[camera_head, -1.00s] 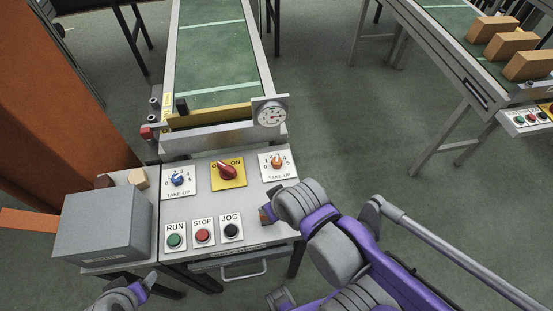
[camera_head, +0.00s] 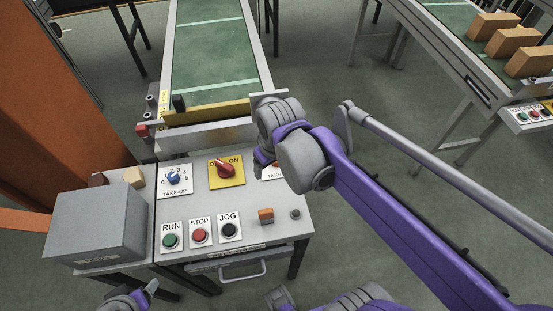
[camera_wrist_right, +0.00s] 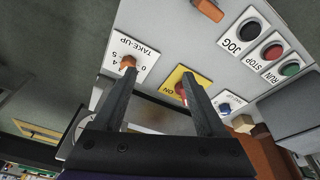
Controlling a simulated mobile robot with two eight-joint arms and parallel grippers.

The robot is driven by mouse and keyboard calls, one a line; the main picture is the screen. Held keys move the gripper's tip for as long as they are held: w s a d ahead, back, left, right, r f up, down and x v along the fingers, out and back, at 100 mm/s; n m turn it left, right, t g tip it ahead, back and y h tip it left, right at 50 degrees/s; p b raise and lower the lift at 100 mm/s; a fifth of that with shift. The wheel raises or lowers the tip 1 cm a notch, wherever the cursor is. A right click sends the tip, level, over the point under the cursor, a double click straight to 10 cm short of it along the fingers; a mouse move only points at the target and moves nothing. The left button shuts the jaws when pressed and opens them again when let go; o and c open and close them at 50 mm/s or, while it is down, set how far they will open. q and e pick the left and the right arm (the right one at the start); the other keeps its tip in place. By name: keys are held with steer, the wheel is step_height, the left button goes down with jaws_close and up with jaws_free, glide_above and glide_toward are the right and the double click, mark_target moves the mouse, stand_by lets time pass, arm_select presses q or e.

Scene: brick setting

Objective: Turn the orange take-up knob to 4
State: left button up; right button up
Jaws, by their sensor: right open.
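The orange take-up knob (camera_wrist_right: 128,62) sits on a white plate with a number scale in the right wrist view. Its pointer setting is too small to tell. In the head view my right arm hides the knob, and only a lower piece of its plate (camera_head: 270,175) shows. My right gripper (camera_head: 262,168) hangs over that plate. In the right wrist view the gripper (camera_wrist_right: 160,76) is open, with the tip of its left-hand finger in front of or close to the knob and nothing between the fingers. My left gripper (camera_head: 151,287) is low at the left, its jaws unclear.
A red rotary switch (camera_head: 226,169) on a yellow plate and a blue take-up knob (camera_head: 174,179) are left of the orange knob's plate. RUN, STOP and JOG buttons (camera_head: 200,235) and an orange block (camera_head: 266,215) are nearer. A grey box (camera_head: 95,225) stands left. The conveyor (camera_head: 215,60) is behind.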

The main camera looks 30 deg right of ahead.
steer(key=w+d+g+b, duration=0.2)
steer(key=w+d+g, duration=0.1)
steer(key=w+d, duration=0.45)
steer(key=shift+n, duration=0.3)
step_height(320, 180, down, 11)
steer(key=shift+w+a+f+b, duration=0.1)
steer(key=shift+f+b, duration=0.05)
steer(key=shift+b, duration=0.65)
jaws_close()
